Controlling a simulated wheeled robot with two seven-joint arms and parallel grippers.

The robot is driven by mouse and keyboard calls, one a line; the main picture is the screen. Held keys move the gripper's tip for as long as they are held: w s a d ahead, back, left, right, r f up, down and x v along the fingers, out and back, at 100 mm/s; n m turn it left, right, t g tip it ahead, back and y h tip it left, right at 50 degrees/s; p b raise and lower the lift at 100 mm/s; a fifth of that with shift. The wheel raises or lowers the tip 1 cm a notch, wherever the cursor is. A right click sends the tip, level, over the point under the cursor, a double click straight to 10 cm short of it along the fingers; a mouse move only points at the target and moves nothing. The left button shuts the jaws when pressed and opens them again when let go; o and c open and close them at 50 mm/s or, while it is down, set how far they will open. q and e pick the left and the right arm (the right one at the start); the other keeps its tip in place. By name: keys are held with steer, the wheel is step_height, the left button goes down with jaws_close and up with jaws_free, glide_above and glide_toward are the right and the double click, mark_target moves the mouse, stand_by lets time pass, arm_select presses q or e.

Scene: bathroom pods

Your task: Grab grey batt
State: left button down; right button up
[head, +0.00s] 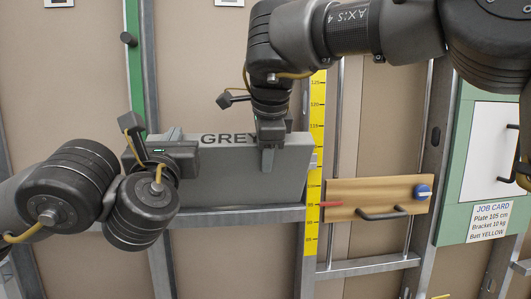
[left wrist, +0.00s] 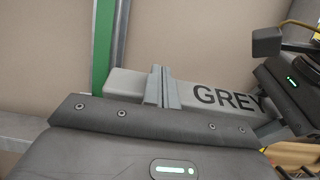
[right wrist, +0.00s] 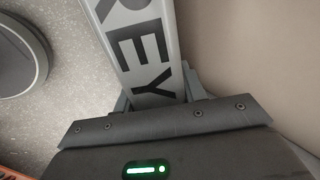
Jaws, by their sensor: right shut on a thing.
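The grey batt (head: 235,180), a long grey block lettered GREY, stands upright just above a metal rail in the head view; I cannot tell if it touches the rail. My right gripper (head: 268,155) is shut on its top edge near the right end. In the right wrist view the lettered top edge of the batt (right wrist: 150,50) lies between the fingers. My left gripper (head: 175,138) is at the batt's left end, its fingers together and seemingly empty. In the left wrist view these fingers (left wrist: 162,88) overlap the batt (left wrist: 205,92) in the picture; contact is unclear.
A yellow measuring strip (head: 314,160) runs vertically beside the batt's right end. A wooden board (head: 350,195) with a handle and blue knob is right of it. A green post (head: 133,70) stands behind the left end. A job card (head: 489,220) reads "Batt YELLOW".

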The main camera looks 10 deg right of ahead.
arm_select(q)
steer(key=shift+r, duration=0.35)
arm_select(e)
steer(key=shift+f, duration=0.25)
arm_select(q)
steer(key=shift+s, duration=0.1)
arm_select(e)
steer(key=shift+s, duration=0.1)
arm_select(q)
steer(key=v, duration=1.2)
arm_select(e)
steer(key=shift+a+f, duration=0.1)
steer(key=shift+f, duration=0.05)
